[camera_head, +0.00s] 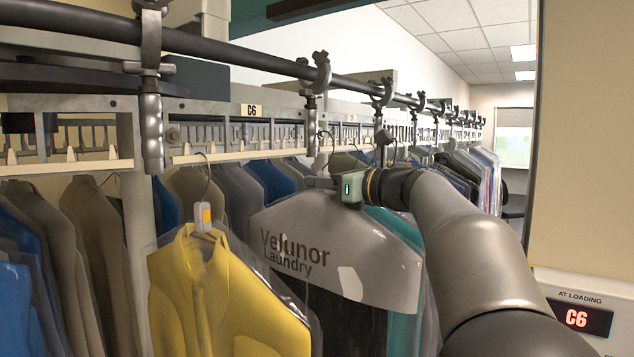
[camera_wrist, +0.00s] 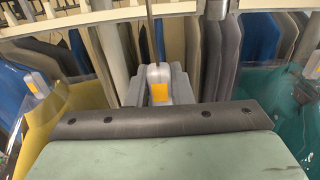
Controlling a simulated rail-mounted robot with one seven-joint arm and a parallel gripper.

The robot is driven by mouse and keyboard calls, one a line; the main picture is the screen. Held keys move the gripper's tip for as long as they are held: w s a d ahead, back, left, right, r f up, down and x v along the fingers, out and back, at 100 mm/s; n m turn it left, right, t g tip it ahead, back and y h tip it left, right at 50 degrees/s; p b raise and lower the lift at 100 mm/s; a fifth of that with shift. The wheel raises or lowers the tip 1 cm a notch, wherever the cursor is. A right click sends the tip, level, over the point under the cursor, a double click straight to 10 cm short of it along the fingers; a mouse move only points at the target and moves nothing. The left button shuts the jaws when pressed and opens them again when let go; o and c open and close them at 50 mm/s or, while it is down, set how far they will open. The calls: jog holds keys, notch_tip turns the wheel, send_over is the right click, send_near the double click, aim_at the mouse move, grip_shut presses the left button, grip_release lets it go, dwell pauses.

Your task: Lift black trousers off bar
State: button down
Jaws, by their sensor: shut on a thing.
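The black trousers (camera_head: 345,322) hang under a translucent grey "Velunor Laundry" cover (camera_head: 340,245) in the middle of the head view. Their hanger's thin hook (camera_head: 326,143) rises above my gripper towards the rail. My gripper (camera_head: 318,182) is at the top of this cover, at the hanger's neck. In the wrist view my gripper (camera_wrist: 157,84) is shut on the grey neck block with an orange label (camera_wrist: 160,92). The trousers themselves are hidden in the wrist view. Whether the hook still bears on the bar (camera_head: 250,57) I cannot tell.
A yellow garment (camera_head: 205,290) on a hanger with an orange-labelled block hangs close on the left. A teal garment (camera_head: 400,235) hangs close on the right, behind my arm. More clothes (camera_head: 95,250) fill the racks behind. A panel (camera_head: 580,315) reading C6 stands at right.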

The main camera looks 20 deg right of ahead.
jog(key=shift+v, duration=5.15)
jog(key=p+v, duration=0.1)
jog(key=v, duration=2.2)
jog(key=shift+s+r+p, duration=0.2)
jog(key=shift+p, duration=0.1)
